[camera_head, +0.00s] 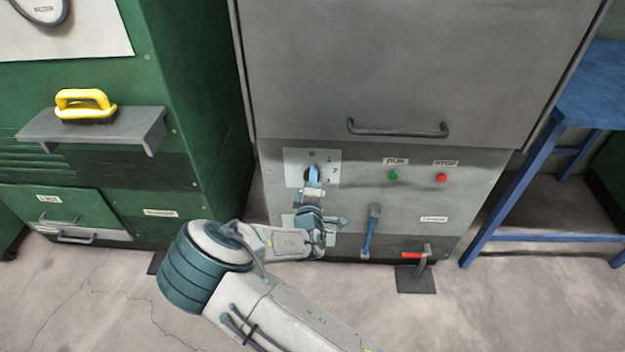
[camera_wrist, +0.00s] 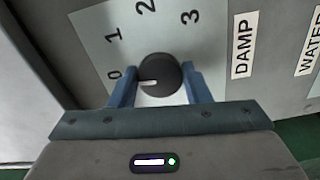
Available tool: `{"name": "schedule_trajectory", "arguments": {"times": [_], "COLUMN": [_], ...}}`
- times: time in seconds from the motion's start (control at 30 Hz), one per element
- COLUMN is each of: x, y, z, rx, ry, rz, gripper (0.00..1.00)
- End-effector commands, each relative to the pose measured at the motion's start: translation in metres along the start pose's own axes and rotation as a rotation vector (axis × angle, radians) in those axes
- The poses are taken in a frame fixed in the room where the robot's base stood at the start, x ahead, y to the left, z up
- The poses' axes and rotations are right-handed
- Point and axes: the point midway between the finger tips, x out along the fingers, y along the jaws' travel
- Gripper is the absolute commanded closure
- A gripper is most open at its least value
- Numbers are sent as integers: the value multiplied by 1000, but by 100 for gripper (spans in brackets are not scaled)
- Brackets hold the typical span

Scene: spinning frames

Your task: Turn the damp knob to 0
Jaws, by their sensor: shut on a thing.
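The damp knob (camera_wrist: 160,75) is a dark round knob on a pale dial plate (camera_wrist: 95,22) marked 0 to 3. Its white mark points left, towards the side where the 0 stands. The DAMP label (camera_wrist: 243,46) is right of the dial in the wrist view. My gripper (camera_wrist: 160,86) is shut on the knob, with one blue finger on each side of it. In the head view, my gripper (camera_head: 313,175) reaches the upper dial plate (camera_head: 291,160) on the grey machine and hides the knob there.
A green button (camera_head: 394,175), a red button (camera_head: 441,177) and a blue-handled lever (camera_head: 370,232) are right of the dials. My wrist partly covers a lower dial plate. A handle (camera_head: 397,130) juts out above. A blue table (camera_head: 500,205) stands at right.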

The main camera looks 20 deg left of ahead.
Motion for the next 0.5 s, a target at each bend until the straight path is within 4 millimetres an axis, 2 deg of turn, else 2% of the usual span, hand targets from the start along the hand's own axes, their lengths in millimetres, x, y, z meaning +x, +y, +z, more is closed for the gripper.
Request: {"name": "schedule_trajectory", "arguments": {"times": [0.2, 0.5], "x": [-1, -1], "y": [-1, -1], "z": [0, 0], "rx": [-100, -152], "ry": [0, -1], "rz": [-3, -3], "gripper": [79, 79]}}
